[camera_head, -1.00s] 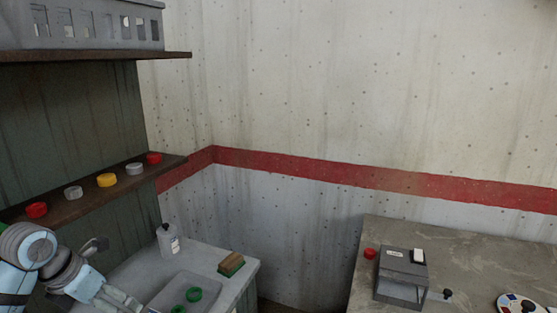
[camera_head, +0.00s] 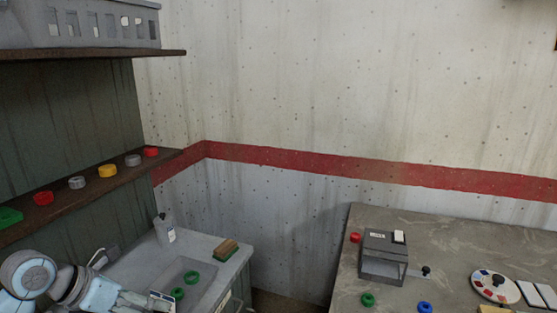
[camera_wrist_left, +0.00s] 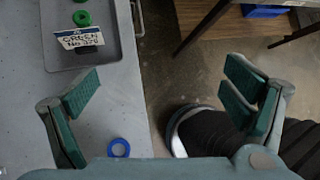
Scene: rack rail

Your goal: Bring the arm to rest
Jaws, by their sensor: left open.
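My left arm comes in at the lower left of the head view. Its gripper (camera_head: 135,302) is partly cut off by the bottom edge there. In the left wrist view the gripper (camera_wrist_left: 165,98) has its fingers spread wide, with nothing between them. It is over the edge of the grey counter (camera_wrist_left: 75,130). A small card reading "GREEN No 378" (camera_wrist_left: 80,38) stands in or over the grey tray (camera_wrist_left: 128,62), apart from the fingers. My right gripper is not in view.
Green rings (camera_head: 192,277) lie in the tray. A blue ring (camera_wrist_left: 119,147) lies on the counter. A bottle (camera_head: 165,228) and a sponge (camera_head: 225,249) stand behind. The shelf (camera_head: 100,196) holds several coloured rings. A worktable (camera_head: 450,240) with a grey box (camera_head: 384,257) is at right.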

